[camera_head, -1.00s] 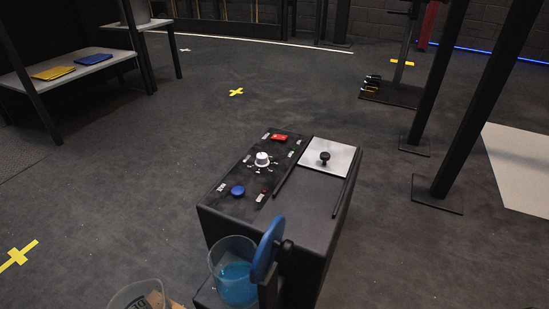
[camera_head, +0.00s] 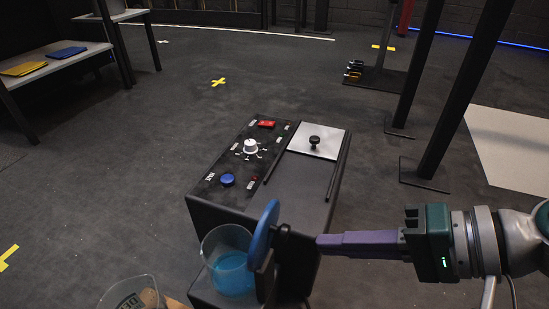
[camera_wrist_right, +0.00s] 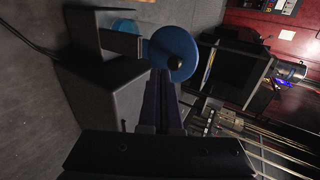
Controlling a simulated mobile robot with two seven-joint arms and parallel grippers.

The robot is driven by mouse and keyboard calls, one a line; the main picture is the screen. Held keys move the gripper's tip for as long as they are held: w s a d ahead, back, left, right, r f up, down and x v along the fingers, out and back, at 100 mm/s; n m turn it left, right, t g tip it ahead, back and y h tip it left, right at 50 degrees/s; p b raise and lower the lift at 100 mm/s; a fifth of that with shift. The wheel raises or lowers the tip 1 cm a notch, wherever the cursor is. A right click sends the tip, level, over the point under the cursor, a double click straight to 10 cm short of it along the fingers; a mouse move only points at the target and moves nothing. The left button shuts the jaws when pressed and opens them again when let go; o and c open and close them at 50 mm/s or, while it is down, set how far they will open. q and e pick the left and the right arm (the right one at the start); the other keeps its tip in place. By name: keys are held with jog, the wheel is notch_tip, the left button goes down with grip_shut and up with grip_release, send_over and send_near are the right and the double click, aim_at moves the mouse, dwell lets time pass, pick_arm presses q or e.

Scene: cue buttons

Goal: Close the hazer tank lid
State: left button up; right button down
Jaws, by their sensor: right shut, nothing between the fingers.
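The hazer tank (camera_head: 228,264) is a clear round vessel with blue liquid at the front of the black machine (camera_head: 300,190). Its blue round lid (camera_head: 262,230) stands upright, open, at the tank's right side, with a black knob (camera_head: 284,231) on its right face. My right gripper (camera_head: 322,244) has shut purple fingers, holds nothing, and points left toward the knob, a little to its right. In the right wrist view the lid (camera_wrist_right: 168,45) and knob (camera_wrist_right: 175,63) are just beyond the fingertips (camera_wrist_right: 160,78); I cannot tell whether they touch. My left gripper is not in view.
The machine's top carries a white dial (camera_head: 250,146), a blue button (camera_head: 227,180), a red switch (camera_head: 267,124) and a silver plate (camera_head: 318,143) with a black knob between rails. A clear container (camera_head: 130,294) stands at the front left. Black posts (camera_head: 470,100) rise at right.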

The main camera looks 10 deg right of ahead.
jog(key=w+a, duration=0.1)
jog(key=w+a+b, duration=0.1)
jog(key=a, duration=0.1)
jog(key=shift+r, duration=0.1)
dwell(0.3)
